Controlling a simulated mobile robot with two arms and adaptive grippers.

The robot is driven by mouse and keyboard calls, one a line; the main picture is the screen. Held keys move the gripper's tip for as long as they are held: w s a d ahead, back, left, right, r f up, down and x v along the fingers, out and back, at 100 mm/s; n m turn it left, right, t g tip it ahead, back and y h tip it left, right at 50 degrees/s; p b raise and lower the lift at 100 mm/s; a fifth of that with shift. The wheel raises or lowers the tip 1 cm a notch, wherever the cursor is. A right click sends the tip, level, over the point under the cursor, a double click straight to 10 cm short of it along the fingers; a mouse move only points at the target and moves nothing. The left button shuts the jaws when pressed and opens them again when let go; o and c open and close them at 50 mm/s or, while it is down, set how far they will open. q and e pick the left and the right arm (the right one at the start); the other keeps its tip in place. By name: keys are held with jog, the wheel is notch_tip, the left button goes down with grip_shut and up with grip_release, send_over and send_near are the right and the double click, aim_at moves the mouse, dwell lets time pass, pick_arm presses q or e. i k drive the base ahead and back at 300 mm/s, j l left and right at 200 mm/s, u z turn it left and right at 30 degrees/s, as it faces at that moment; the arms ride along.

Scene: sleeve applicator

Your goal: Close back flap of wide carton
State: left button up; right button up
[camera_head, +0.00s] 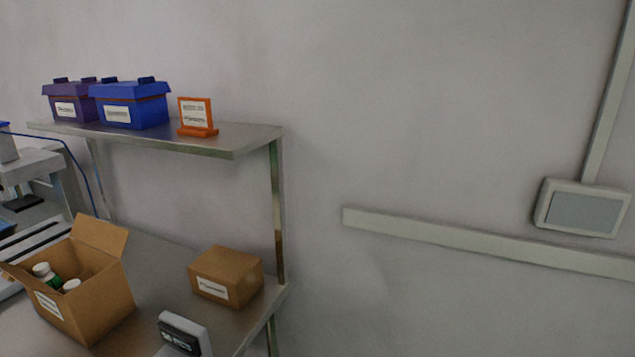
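An open brown carton (103,305) with a white label stands on the metal bench at the lower left. White-capped bottles (45,272) are inside it. One flap (100,235) stands up at its back right side, and another flap spreads out at the left, cut by the picture edge. A smaller closed brown box (227,275) with a white label sits to the right; I cannot tell by name which is the wide carton, but the open one has raised flaps. Neither of my grippers is in view.
A metal shelf (240,139) above the bench holds a purple bin, a blue bin (133,108) and an orange sign stand (195,115). A white and dark device (184,334) stands at the bench's front. Bare wall with a rail (440,233) fills the right.

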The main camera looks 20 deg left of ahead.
aim_at(108, 238)
jog(key=i+l+u, duration=0.1)
jog(key=u, duration=0.4)
jog(key=i+l+u, duration=0.25)
jog(key=u, duration=0.25)
jog(key=i+l+u, duration=0.1)
jog(key=l+u, duration=0.15)
jog(key=u, duration=0.25)
jog(key=i+l+u, duration=0.1)
jog(key=l+u, duration=0.15)
jog(key=u, duration=0.25)
